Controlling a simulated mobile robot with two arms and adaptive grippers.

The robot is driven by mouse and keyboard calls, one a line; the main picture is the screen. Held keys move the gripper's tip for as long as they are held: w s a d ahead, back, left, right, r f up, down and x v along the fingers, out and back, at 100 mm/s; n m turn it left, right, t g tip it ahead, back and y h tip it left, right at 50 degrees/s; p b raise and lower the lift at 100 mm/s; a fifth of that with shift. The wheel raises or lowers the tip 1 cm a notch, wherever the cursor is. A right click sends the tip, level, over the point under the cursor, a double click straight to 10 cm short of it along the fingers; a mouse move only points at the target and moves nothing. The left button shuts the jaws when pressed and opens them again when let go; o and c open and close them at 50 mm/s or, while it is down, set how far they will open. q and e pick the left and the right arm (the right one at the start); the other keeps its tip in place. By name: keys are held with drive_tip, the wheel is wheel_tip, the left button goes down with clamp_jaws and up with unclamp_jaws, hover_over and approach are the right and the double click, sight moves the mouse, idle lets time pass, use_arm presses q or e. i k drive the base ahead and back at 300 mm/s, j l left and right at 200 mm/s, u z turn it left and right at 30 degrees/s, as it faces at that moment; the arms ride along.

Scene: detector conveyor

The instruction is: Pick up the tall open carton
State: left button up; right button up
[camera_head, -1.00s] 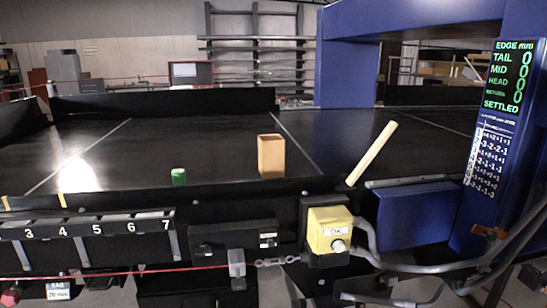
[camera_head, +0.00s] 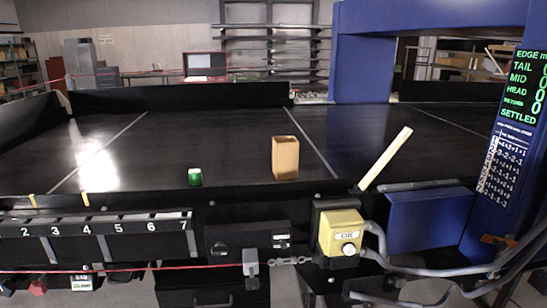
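The tall open carton (camera_head: 285,158) is tan and stands upright on the black conveyor belt (camera_head: 215,135), near its front edge and right of the picture's middle. Its top is open.
A yellow OK button box (camera_head: 340,233) hangs on the front. A blue frame (camera_head: 362,60) spans the belt at right with a readout panel (camera_head: 517,110). Numbered slots (camera_head: 100,228) line the front left.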

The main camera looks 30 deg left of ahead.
sight(285, 149)
drive_tip(key=i+j+u, duration=0.15)
drive_tip(key=u, duration=0.3)
drive_tip(key=i+j+u, duration=0.2)
drive_tip(key=u, duration=0.25)
drive_tip(key=j, duration=0.1)
